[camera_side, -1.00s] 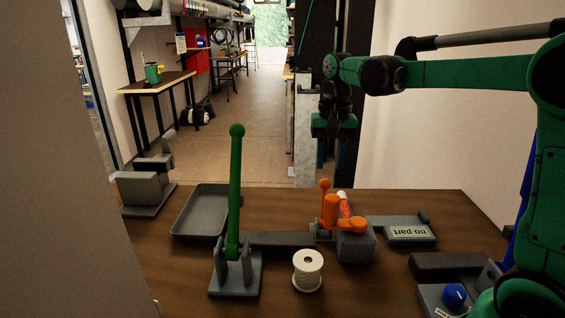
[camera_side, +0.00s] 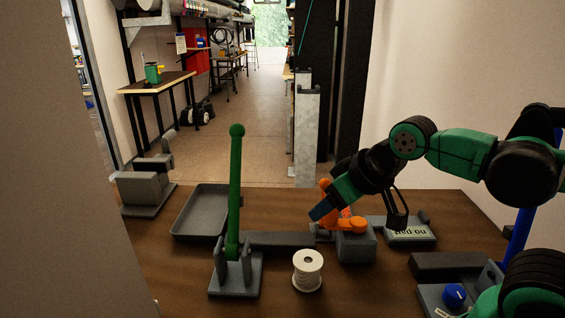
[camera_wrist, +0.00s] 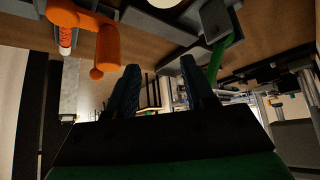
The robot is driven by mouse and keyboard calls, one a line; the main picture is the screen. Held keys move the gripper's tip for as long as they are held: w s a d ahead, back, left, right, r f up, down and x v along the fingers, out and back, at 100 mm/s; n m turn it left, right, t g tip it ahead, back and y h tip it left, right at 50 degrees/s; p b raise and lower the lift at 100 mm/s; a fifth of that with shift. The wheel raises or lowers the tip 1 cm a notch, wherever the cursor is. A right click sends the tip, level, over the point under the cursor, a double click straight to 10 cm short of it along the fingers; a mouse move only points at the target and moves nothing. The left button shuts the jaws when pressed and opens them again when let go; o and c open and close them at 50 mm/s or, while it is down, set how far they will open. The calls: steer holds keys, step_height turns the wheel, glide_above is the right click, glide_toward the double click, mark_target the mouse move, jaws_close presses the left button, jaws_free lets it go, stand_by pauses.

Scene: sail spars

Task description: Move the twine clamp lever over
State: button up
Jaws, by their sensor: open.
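A long green lever (camera_side: 235,185) with a ball end stands nearly upright in a grey forked base (camera_side: 236,280); in the wrist view the lever (camera_wrist: 218,58) shows to the right of my fingers. An orange clamp (camera_side: 340,217) with a small ball-ended handle is mounted on a grey block (camera_side: 356,246); in the wrist view the clamp (camera_wrist: 108,46) is left of my fingers. My gripper (camera_side: 319,211) is tilted down to the left, close to the orange clamp in the picture. In the wrist view my gripper (camera_wrist: 160,75) has its blue fingers apart with nothing between them.
A white twine spool (camera_side: 307,270) stands between the lever base and the clamp block. A shallow grey tray (camera_side: 180,228) lies at left. A plate marked "no part" (camera_side: 408,233) is at right. A blue knob (camera_side: 455,295) sits front right. A grey fixture (camera_side: 142,190) stands far left.

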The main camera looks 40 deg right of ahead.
steer(key=w+d+r+m+y, duration=0.2)
steer(key=w+d+m+y, duration=0.2)
steer(key=m, duration=0.7)
steer(key=w+d+r+m+y, duration=0.1)
steer(key=w+d+m+y, duration=0.35)
steer(key=m, duration=0.65)
steer(key=s+d+m+t+y, duration=0.4)
steer(key=d+m+t, duration=0.1)
steer(key=d+m, duration=0.5)
step_height(320, 180, down, 10)
steer(key=n, duration=0.1)
steer(key=x, duration=0.7)
steer(key=shift+w+d+r+t, duration=0.15)
steer(key=shift+w+d+t, duration=0.1)
steer(key=shift+w+t, duration=0.05)
steer(key=c, duration=0.7)
steer(key=shift+o, duration=0.2)
steer(key=shift+s+a+r+n, duration=0.2)
steer(key=shift+s+a+n, duration=0.3)
steer(key=shift+n, duration=0.3)
steer(key=o, duration=1)
